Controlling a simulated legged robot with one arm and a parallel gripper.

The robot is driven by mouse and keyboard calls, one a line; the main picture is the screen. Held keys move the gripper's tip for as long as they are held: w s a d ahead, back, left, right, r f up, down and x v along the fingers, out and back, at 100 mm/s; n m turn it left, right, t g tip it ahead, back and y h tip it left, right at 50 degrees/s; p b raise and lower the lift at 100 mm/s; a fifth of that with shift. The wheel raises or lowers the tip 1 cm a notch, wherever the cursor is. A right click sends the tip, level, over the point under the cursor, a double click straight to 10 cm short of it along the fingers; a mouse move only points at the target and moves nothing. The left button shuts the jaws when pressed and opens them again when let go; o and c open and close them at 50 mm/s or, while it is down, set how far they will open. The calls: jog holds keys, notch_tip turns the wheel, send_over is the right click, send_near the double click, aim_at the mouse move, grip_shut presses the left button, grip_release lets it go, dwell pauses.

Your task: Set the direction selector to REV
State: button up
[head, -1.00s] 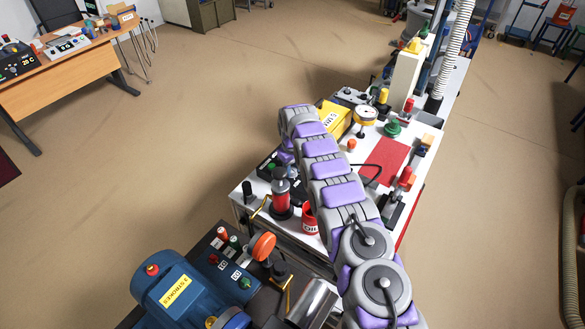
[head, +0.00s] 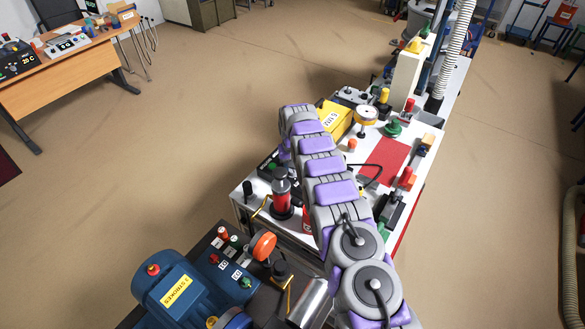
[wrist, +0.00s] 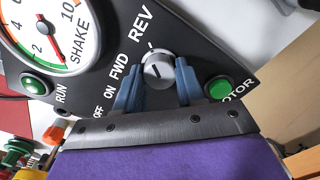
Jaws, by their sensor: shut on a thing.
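The direction selector (wrist: 154,82) is a grey round knob on a dark panel in the wrist view. The words FWD and REV are printed on the panel to its upper left, with REV nearer the top. A short dark mark shows on the knob's face, but I cannot tell for sure which word it points at. My gripper (wrist: 158,68) has its two blue fingers on either side of the knob, shut on it. In the head view my arm hides the gripper and the selector.
A round SHAKE gauge (wrist: 50,25) and a green RUN button (wrist: 34,84) lie left of the knob. A green MOTOR button (wrist: 219,88) is close to the right finger. In the head view, a yellow box (head: 336,118) and red-and-black jack (head: 281,192) stand near my arm.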

jog(key=o, duration=1)
jog(key=shift+a, duration=0.1)
notch_tip(320, 180, up, 17)
jog(key=p, duration=0.4)
jog(key=shift+w+a+r, duration=0.1)
jog(key=shift+r, duration=0.05)
dwell(0.4)
